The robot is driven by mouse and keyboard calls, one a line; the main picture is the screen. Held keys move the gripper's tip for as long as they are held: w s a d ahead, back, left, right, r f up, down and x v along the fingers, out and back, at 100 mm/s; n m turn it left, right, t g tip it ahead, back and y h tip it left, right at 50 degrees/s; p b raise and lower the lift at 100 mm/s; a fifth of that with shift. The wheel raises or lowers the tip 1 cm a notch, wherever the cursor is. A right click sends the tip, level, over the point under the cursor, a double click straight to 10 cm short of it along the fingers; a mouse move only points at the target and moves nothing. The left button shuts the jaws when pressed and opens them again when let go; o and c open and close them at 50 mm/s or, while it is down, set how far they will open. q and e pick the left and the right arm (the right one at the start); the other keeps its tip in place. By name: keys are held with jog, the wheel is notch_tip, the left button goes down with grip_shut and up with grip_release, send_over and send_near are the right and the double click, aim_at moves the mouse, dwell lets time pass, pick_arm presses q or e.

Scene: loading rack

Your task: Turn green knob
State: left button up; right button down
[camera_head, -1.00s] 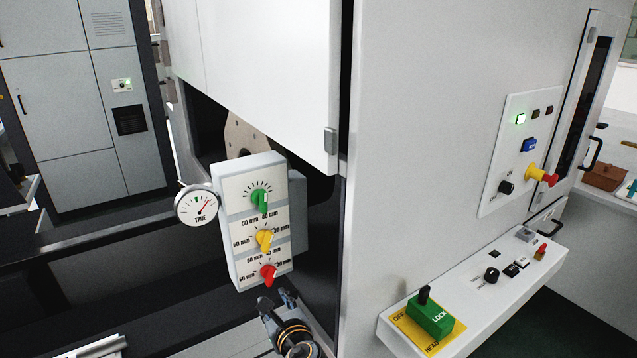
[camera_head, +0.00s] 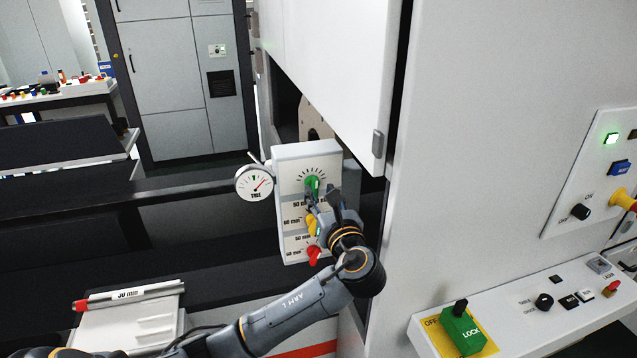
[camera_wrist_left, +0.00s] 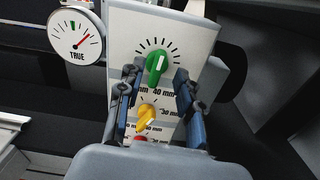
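The green knob (camera_head: 312,186) is the top one of three knobs on the upright grey-white panel (camera_head: 290,160). The yellow knob (camera_head: 312,224) and red knob (camera_head: 314,255) are below, partly behind my gripper in the head view. My right gripper is in neither view.
A round dial gauge (camera_head: 255,183) marked TRUE is fixed left of the panel. A large white cabinet (camera_head: 490,120) stands close on the right. A control ledge (camera_head: 520,312) with a green LOCK switch (camera_head: 462,331) juts out at lower right.

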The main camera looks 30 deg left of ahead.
aim_at(316, 187)
pick_arm(q)
jog(key=shift+p+x, duration=0.3)
jog(key=shift+x, duration=1.4)
jog(key=shift+s, duration=0.1)
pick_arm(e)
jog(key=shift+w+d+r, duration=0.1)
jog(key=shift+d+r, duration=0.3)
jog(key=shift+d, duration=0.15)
pick_arm(q)
grip_shut()
